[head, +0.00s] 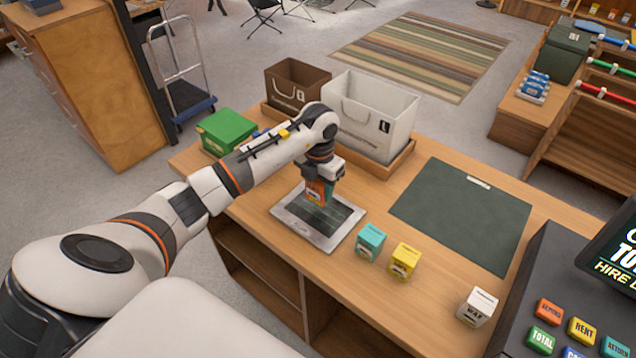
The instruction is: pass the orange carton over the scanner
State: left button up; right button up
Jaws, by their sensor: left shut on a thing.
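The orange carton (318,193) is upright in my left gripper (320,178), which is shut on it with the fingers pointing down. The scanner (335,229) is a flat silver-framed plate with dark glass set on the counter. The carton is over the back part of the scanner glass. I cannot tell whether it touches the glass or hangs just above it. The carton's top is hidden by the gripper. My right gripper is not in view.
On the counter (440,290) stand a teal carton (370,243), a yellow carton (404,262) and a white carton (477,306). A green box (227,131), brown bag (296,88) and white bag (372,115) stand behind. A till (560,290) is at right.

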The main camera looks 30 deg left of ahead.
pick_arm(q)
jog(key=shift+r, duration=0.2)
notch_tip(320, 180, up, 10)
jog(key=p, duration=0.6)
jog(key=shift+f, duration=0.2)
jog(key=shift+r+p, duration=0.25)
jog(key=shift+p, duration=0.1)
dwell(0.9)
